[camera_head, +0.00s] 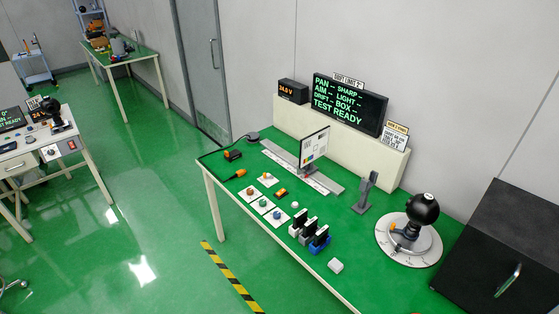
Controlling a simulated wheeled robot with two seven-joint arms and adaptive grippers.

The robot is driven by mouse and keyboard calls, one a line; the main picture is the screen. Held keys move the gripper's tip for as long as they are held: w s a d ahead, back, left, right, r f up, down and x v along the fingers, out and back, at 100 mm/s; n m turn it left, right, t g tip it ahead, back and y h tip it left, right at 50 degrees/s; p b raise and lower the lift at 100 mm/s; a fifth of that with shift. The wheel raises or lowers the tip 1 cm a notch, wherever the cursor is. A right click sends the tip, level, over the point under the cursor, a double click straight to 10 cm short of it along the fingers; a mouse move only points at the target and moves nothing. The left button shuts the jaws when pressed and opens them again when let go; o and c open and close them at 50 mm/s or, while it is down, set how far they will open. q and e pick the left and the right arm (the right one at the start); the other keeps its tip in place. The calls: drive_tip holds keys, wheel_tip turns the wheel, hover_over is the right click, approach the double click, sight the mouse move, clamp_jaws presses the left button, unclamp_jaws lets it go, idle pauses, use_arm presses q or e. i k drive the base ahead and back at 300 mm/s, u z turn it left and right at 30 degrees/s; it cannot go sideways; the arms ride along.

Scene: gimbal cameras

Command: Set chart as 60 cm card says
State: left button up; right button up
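A white test chart (314,150) with small coloured patches stands upright on a grey rail (334,186) on the green-topped bench. A pale scale strip (284,164) with marks too small to read runs along the rail, and the chart's foot stands about midway along it. Several small white cards (262,203) with coloured knobs or discs on them lie in front of the rail. No card reading 60 cm can be made out. Neither of my grippers shows in this view.
A black ball-shaped gimbal camera (422,209) stands on a round white dial (390,243) at right. A grey upright stand (366,190) is near it. A display (349,103) reads TEST READY. A black case (508,250) is far right.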

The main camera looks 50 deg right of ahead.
sight(314, 146)
drive_tip(key=z, duration=0.35)
drive_tip(key=i, duration=0.95)
drive_tip(key=z, duration=1.55)
drive_tip(key=i, duration=0.65)
drive_tip(key=z, duration=0.6)
